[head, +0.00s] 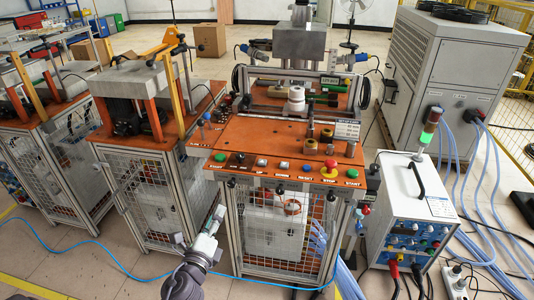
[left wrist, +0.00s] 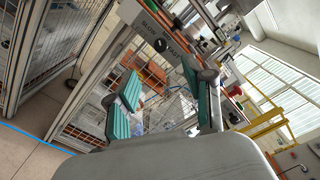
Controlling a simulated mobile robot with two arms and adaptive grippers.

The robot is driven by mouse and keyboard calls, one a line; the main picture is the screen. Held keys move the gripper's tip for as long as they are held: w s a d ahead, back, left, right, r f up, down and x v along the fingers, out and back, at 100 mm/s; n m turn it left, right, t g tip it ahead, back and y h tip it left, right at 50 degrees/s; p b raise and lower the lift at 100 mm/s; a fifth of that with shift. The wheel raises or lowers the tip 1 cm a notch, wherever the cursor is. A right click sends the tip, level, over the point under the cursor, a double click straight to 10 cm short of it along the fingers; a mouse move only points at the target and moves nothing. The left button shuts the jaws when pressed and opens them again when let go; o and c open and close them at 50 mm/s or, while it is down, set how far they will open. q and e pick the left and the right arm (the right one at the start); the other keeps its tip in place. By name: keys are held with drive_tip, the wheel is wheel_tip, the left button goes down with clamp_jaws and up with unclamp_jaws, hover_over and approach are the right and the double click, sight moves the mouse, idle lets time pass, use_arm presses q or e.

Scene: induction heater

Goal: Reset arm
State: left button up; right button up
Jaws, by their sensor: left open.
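My left gripper (head: 203,228) shows in the head view low and left of centre, in front of the caged lower part of the induction heater bench (head: 262,138). In the left wrist view my left gripper (left wrist: 165,98) has its two green-padded fingers spread wide, with nothing between them. Behind the fingers is the bench's wire cage, tilted in the picture. The gripper is below the orange bench top and apart from the buttons on its front edge. My right arm and gripper are not in view.
A red stop button (head: 330,166) and several other buttons line the bench's front. A white control box (head: 415,205) with cables stands at the right. A second orange-topped bench (head: 150,128) stands at the left. A blue hose (head: 85,240) crosses the floor, which is otherwise clear at front left.

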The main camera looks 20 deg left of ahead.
use_arm(q)
drive_tip(key=s+d+f+n+g+h, duration=0.1)
drive_tip(key=s+d+f+n+g, duration=0.15)
drive_tip(key=f, duration=0.75)
drive_tip(key=s+d+f+n+g+h, duration=0.1)
drive_tip(key=s+d+f+n+g, duration=0.15)
drive_tip(key=f, duration=0.75)
drive_tip(key=s+d+f+n+g+h, duration=0.15)
drive_tip(key=s+f+n, duration=0.25)
drive_tip(key=f, duration=0.6)
drive_tip(key=s+d+f+n+g, duration=0.1)
drive_tip(key=s+f+n+g, duration=0.2)
drive_tip(key=s+f, duration=0.3)
drive_tip(key=s+d+f+n+g, duration=0.2)
drive_tip(key=s+f, duration=0.5)
drive_tip(key=s, duration=0.7)
drive_tip(key=s+d+f+n+g, duration=0.2)
drive_tip(key=s+f+n+g, duration=0.2)
drive_tip(key=s+f, duration=0.3)
drive_tip(key=s+g+h, duration=0.1)
drive_tip(key=s, duration=0.3)
drive_tip(key=shift+n, duration=0.4)
drive_tip(key=shift+f, duration=0.1)
